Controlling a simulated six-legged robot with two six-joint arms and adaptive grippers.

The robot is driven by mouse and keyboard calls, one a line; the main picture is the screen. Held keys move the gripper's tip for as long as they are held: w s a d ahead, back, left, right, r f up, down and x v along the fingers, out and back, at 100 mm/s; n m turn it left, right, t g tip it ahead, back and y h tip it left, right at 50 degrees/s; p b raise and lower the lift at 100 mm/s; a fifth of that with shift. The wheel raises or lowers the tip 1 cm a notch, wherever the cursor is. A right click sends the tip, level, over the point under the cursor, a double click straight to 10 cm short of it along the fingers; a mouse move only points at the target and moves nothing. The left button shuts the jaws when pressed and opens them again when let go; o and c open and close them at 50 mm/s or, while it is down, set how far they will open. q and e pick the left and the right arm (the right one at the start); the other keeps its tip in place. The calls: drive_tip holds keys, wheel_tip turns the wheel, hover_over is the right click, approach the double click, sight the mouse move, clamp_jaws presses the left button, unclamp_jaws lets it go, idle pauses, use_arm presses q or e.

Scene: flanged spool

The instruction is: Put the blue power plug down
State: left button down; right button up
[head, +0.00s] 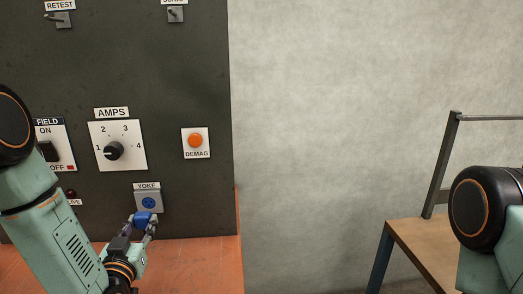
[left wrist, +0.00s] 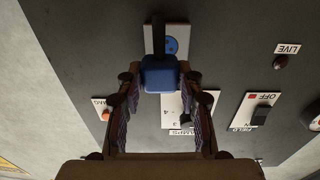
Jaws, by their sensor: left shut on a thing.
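The blue power plug (head: 142,219) is between the fingers of my left gripper (head: 143,228), which is shut on it. In the head view the plug shows just below and in front of the blue YOKE socket (head: 148,203). In the left wrist view the plug (left wrist: 160,76) sits between the fingertips, and its black part overlaps the socket (left wrist: 171,46). The socket face shows uncovered in the head view; whether the plug touches the panel I cannot tell. My right gripper is out of view; only part of my right arm shows.
The dark panel (head: 200,90) carries the AMPS dial (head: 114,151), the orange DEMAG button (head: 195,140) and the FIELD switch (head: 48,151). An orange surface (head: 195,262) below it has clear room right of the gripper. A wooden-topped table (head: 430,250) stands at right.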

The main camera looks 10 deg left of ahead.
use_arm(q)
drive_tip(key=s+d+f+m+g+h, duration=0.1)
drive_tip(key=s+d+f+m+h, duration=0.1)
drive_tip(key=s+d+m+h, duration=0.6)
drive_tip(key=s+d+h, duration=0.4)
drive_tip(key=s+d, duration=0.1)
drive_tip(key=d, duration=0.3)
drive_tip(key=shift+d+f+g+h, duration=0.15)
drive_tip(key=shift+f+g+h, duration=0.15)
drive_tip(key=shift+g, duration=0.1)
drive_tip(key=shift+r, duration=0.1)
drive_tip(key=d+r+m+g+h, duration=0.7)
drive_tip(key=d+m+g+h, duration=0.15)
drive_tip(key=d, duration=0.35)
drive_tip(key=w+d+f+m+g, duration=0.1)
drive_tip(key=w+f+m+g, duration=0.2)
drive_tip(key=m+g, duration=0.6)
drive_tip(key=shift+f+g+y, duration=0.45)
drive_tip(key=shift+f+g, duration=0.6)
drive_tip(key=shift+g, duration=1.9)
